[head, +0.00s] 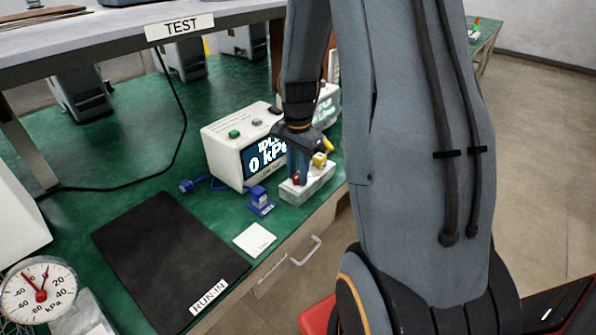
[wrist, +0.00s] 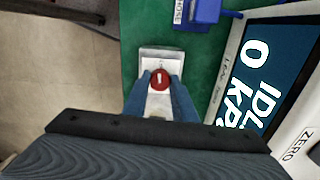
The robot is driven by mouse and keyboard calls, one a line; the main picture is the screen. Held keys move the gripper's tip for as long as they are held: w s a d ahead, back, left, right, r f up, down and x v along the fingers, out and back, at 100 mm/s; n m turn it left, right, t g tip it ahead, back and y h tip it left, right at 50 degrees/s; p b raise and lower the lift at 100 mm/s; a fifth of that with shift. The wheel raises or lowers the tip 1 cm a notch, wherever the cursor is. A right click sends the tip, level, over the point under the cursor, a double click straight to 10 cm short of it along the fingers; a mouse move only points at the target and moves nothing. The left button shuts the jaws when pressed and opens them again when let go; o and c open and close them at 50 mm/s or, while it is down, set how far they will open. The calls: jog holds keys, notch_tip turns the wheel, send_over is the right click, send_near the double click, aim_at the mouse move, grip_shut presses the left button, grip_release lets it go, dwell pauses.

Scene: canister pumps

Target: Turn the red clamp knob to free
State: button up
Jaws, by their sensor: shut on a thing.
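The red clamp knob (wrist: 160,79) sits on a pale block (wrist: 158,57) near the bench edge. It is round, with a white mark on its top that points roughly up and down in the wrist view. My gripper (wrist: 161,83) comes down from above, with one blue finger on each side of the knob, shut on it. In the head view a little of the knob (head: 296,180) shows between the fingers, and the block (head: 305,190) lies under them. A yellow part (head: 320,159) stands on the block just right of the fingers in the head view.
A white meter box (head: 222,143) reading IDLE 0 kPa stands close behind the block. A blue HOSE fitting (head: 260,201) and a white card (head: 254,239) lie left of it. A black RUN-IN mat (head: 165,255) and a pressure gauge (head: 38,290) are further left.

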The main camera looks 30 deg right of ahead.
jog(key=n+p, duration=0.1)
jog(key=n, duration=0.3)
jog(key=shift+r+p, duration=0.1)
jog(key=shift+p, duration=0.3)
jog(key=n+p, duration=0.1)
jog(key=n, duration=0.3)
jog(key=n+p, duration=0.1)
jog(key=n, duration=0.3)
jog(key=shift+w+p, duration=0.1)
jog(key=shift+p, duration=0.25)
jog(key=shift+n+p, duration=0.5)
jog(key=shift+n, duration=1.7)
jog(key=o, duration=1)
jog(key=shift+o, duration=0.2)
